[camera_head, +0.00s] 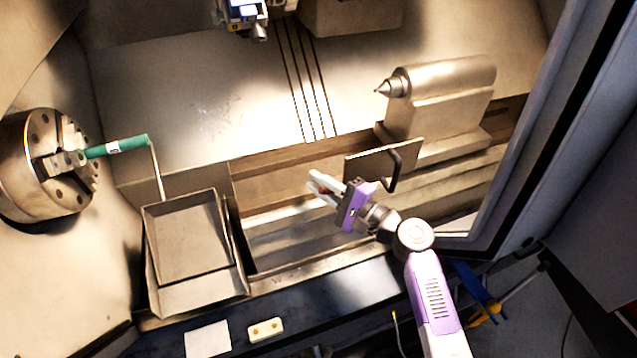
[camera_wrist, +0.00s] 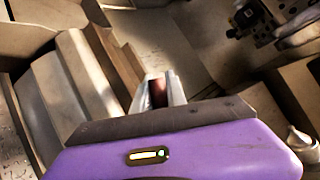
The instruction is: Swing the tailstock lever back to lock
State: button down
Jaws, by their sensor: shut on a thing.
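The tailstock (camera_head: 440,95) is a tan metal block with a pointed centre facing left, at the right in the head view. A flat plate (camera_head: 370,164) with a dark bent bar (camera_head: 393,172) stands in front of its base. My gripper (camera_head: 318,187) is left of and in front of that plate, fingers pointing up-left. In the wrist view my gripper (camera_wrist: 158,90) is shut on a small reddish-brown thing (camera_wrist: 158,97). Fingers hide most of that thing, and I cannot tell whether it is the lever's end. No lever shaft shows clearly in either view.
The chuck (camera_head: 40,165) at the left holds a green bar (camera_head: 118,146). An open metal tray (camera_head: 150,245) stands near the front. The door frame (camera_head: 500,225) borders the right side. The bed (camera_head: 285,240) left of my gripper is clear.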

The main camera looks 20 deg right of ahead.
jog(key=r+m+b, duration=0.1)
jog(key=d+r+m+t+b, duration=0.1)
jog(key=m, duration=0.1)
jog(key=d+r+m+t+b, duration=0.1)
jog(key=shift+r+m+y+b, duration=0.2)
jog(key=shift+m+y+b, duration=0.1)
jog(key=c, duration=1.3)
grip_release()
jog(key=shift+c, duration=0.2)
jog(key=b+v, duration=0.1)
jog(key=v, duration=0.6)
jog(key=shift+s+d, duration=0.15)
jog(key=shift+s, duration=0.25)
jog(key=shift+f, duration=0.15)
